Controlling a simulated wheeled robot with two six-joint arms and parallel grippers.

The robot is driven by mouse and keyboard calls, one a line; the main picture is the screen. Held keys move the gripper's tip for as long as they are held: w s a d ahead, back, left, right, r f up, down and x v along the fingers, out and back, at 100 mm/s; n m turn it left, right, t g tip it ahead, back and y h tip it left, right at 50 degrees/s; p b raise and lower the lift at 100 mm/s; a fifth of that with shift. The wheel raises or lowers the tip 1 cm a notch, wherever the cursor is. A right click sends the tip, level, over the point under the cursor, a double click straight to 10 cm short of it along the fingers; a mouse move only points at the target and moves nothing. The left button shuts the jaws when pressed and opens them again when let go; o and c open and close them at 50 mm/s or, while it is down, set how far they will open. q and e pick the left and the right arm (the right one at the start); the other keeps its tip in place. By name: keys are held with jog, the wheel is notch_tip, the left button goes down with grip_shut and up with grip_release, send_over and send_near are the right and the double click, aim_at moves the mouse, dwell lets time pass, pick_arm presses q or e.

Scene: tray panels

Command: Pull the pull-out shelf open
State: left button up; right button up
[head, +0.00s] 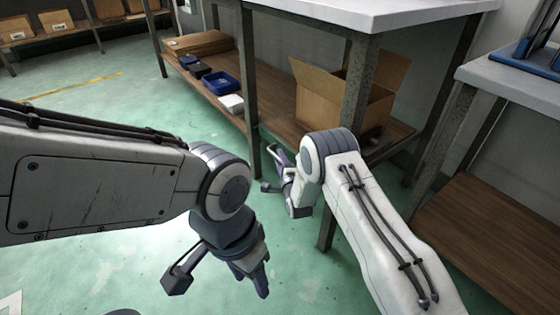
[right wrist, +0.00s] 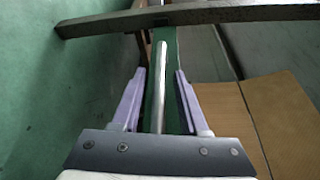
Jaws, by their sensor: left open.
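The wooden lower shelf (head: 276,101) runs under the white-topped bench in the head view. My right gripper (head: 268,168) is low at this shelf's front edge, partly hidden by my right wrist. In the right wrist view its two purple fingers (right wrist: 160,72) are spread. A slim metal bar (right wrist: 160,85), which looks like a handle, runs lengthwise between them with a gap on each side. A green strip (right wrist: 171,60) lies behind the bar. I cannot tell whether the fingers touch anything. My left gripper (head: 220,284) is open and empty above the floor.
A metal bench leg (head: 250,85) stands just behind my right gripper; another (head: 354,95) is near my right wrist. An open cardboard box (head: 325,98), a blue bin (head: 220,82) and a white box (head: 231,103) sit on the shelf. Green floor (head: 130,85) is clear at the left.

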grip_shut()
dwell(1.2)
